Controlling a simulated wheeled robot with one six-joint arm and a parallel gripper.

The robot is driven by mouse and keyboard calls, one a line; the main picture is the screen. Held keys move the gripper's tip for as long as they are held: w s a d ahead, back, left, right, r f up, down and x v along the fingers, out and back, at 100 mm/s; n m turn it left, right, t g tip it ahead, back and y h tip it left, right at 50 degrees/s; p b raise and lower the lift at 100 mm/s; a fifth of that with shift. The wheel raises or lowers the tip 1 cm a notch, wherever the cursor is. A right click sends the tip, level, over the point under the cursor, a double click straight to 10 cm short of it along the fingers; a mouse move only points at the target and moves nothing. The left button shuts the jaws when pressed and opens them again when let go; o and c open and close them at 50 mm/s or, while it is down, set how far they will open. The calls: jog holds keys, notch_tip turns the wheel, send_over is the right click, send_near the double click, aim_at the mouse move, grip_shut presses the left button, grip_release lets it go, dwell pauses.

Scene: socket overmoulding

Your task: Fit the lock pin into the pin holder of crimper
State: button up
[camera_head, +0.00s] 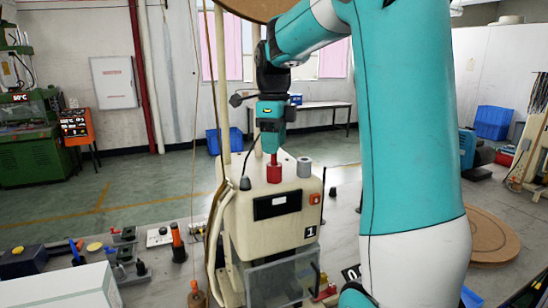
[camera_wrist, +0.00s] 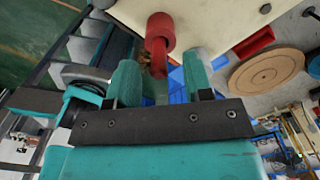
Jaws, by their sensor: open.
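The crimper looks to be the cream box machine (camera_head: 240,222) marked 1. On its top stands a red cylinder (camera_head: 274,174) with a narrower red stem rising from it. In the wrist view the red cylinder (camera_wrist: 160,27) shows with a narrower red and brownish stem (camera_wrist: 157,62) reaching between my fingers. I cannot tell whether this stem is the lock pin and the wide part its holder. My gripper (camera_head: 272,147) points down just above the cylinder. In the wrist view my gripper (camera_wrist: 160,82) is open, one finger on each side of the stem.
A grey cylinder (camera_head: 304,168) stands on the machine top to the right of the red one. A black cable knob (camera_head: 245,183) is at the left edge. Light posts rise behind. Tools and an orange-black screwdriver-like item (camera_head: 178,243) stand on the table at left.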

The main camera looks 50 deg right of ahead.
aim_at(274, 161)
jog(key=shift+f, duration=1.5)
grip_shut()
